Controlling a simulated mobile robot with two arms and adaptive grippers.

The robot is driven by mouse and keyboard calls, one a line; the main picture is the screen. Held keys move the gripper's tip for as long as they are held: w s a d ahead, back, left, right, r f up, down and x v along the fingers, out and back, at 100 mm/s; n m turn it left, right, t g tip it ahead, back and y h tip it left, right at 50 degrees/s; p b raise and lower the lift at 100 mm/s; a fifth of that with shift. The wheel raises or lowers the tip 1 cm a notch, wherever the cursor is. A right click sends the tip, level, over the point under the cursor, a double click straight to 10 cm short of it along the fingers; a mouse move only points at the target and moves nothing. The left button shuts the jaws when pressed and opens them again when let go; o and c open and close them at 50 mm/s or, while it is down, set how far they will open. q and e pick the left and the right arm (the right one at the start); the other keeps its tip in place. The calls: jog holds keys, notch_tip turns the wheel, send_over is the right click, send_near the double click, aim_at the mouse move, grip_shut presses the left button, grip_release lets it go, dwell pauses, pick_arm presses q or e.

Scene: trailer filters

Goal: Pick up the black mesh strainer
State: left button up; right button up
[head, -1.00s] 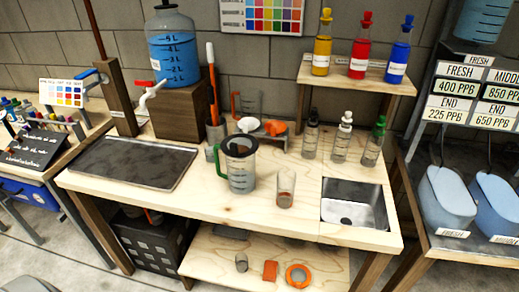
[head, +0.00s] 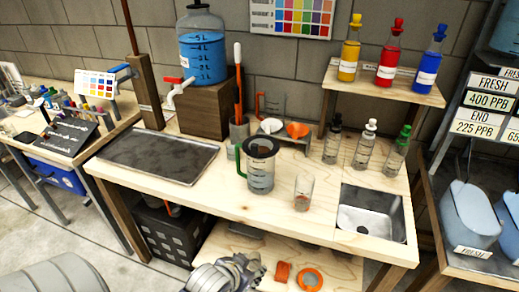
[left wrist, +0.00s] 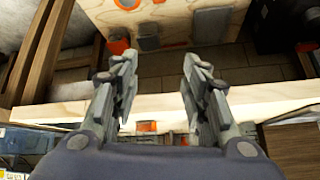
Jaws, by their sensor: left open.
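A black-rimmed round piece, which looks like the black mesh strainer (head: 261,147), sits in the mouth of a clear pitcher (head: 261,178) with a green handle on the wooden bench. Its mesh is too small to make out. My left gripper (head: 245,268) is low in front of the bench, by the lower shelf, below and apart from the pitcher. In the left wrist view its two fingers (left wrist: 160,75) are spread with nothing between them. My right gripper is not in view.
A drinking glass (head: 303,191) stands right of the pitcher, with a sink (head: 372,213) further right. A dark tray (head: 158,158) lies left. The lower shelf holds an orange block (head: 282,272) and orange ring (head: 306,279). The bench's front edge lies above my gripper.

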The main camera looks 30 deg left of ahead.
pick_arm(q)
jog(key=w+a+r+n+t+y, duration=0.2)
jog(key=w+a+r+t, duration=0.45)
jog(key=w+r, duration=0.5)
jog(key=n+t+y, duration=0.1)
jog(key=t+y, duration=0.1)
jog(key=t, duration=0.1)
send_near(254, 148)
jog(key=a, duration=0.1)
jog(key=p+x, duration=0.1)
jog(key=x, duration=0.5)
jog(key=shift+d, duration=0.1)
jog(key=shift+t+h, duration=0.25)
jog(key=shift+h, duration=0.05)
jog(key=p+x, duration=0.1)
jog(key=x, duration=0.4)
jog(key=shift+w+d+p, duration=0.1)
jog(key=shift+d+p, duration=0.15)
jog(key=shift+p, duration=0.1)
jog(key=shift+w, duration=0.2)
jog(key=shift+c, duration=0.6)
grip_shut()
